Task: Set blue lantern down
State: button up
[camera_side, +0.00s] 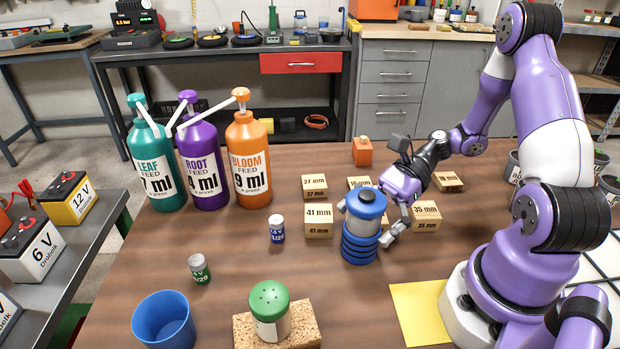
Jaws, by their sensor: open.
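The blue lantern (362,228) stands upright on the brown wooden table (180,262), right of the picture's middle. It has a blue cap, a pale clear middle and a ribbed blue base. My gripper (389,222) is at the lantern's right side, reaching in from the upper right. Its jaws are open. One finger shows close beside the lantern's right side; the other finger is partly hidden, and I cannot tell whether either touches the lantern.
Wooden blocks with mm labels (319,220) stand close behind and beside the lantern. Three pump bottles (197,165) stand back left.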

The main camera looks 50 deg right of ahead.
aim_at(359, 199)
jog(key=shift+x, duration=1)
jog(key=c, duration=1.4)
jog(key=r, duration=0.9)
jog(key=shift+w+d, duration=0.15)
jog(key=shift+w, duration=0.05)
jog(key=w+d+r+m+t+h, duration=0.1)
jog(key=w+d+m+t+h, duration=0.3)
jog(key=w, duration=0.9)
jog(key=w+d+m+t+h, duration=0.2)
jog(key=w+d+m+t, duration=0.35)
jog(key=w, duration=0.85)
jog(key=shift+n+g, duration=0.25)
jog(key=shift+g, duration=0.1)
jog(key=f, duration=0.9)
jog(key=shift+d+f, duration=0.35)
jog(key=shift+d, duration=0.05)
